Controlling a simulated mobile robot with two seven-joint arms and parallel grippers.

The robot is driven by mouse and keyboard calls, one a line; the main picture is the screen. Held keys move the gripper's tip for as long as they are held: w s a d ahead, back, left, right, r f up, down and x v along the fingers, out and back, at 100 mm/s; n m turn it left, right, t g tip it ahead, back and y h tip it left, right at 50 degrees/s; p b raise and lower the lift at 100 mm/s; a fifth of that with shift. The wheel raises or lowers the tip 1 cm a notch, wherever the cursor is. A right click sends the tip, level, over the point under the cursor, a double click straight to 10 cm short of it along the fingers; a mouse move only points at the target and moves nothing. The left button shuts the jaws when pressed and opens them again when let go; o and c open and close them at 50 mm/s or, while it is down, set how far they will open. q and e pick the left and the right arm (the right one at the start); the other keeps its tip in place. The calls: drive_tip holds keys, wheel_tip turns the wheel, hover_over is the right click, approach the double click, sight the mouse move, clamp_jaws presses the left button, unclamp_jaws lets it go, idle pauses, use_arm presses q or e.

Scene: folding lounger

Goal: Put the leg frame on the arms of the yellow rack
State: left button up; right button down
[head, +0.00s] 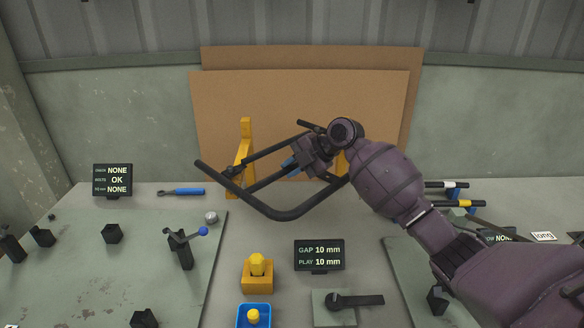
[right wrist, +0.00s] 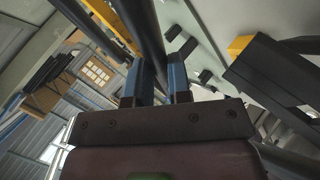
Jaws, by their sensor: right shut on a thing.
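The leg frame (head: 280,212), a dark U-shaped tube frame with crossbars, is held in the air above the back of the bench. My right gripper (head: 291,165) is shut on one of its tubes. In the right wrist view the dark tube (right wrist: 147,35) runs between the blue fingers of my right gripper (right wrist: 160,80). The yellow rack (head: 244,150) stands behind the frame, with one upright clear at left and the other mostly hidden by my gripper. Whether the frame touches the rack's arms I cannot tell. My left gripper is not in view.
Brown boards (head: 300,95) lean on the back wall. A GAP/PLAY display (head: 319,255), a yellow knob on a block (head: 257,270) and a black lever (head: 355,300) are in front. A grey plate with black clamps (head: 110,265) lies left; a blue-handled wrench (head: 182,191) lies behind it.

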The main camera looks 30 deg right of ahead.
drive_tip(key=c, duration=1)
unclamp_jaws()
drive_tip(key=shift+f, duration=0.3)
drive_tip(key=v, duration=1.1)
drive_tip(key=shift+w+a, duration=0.1)
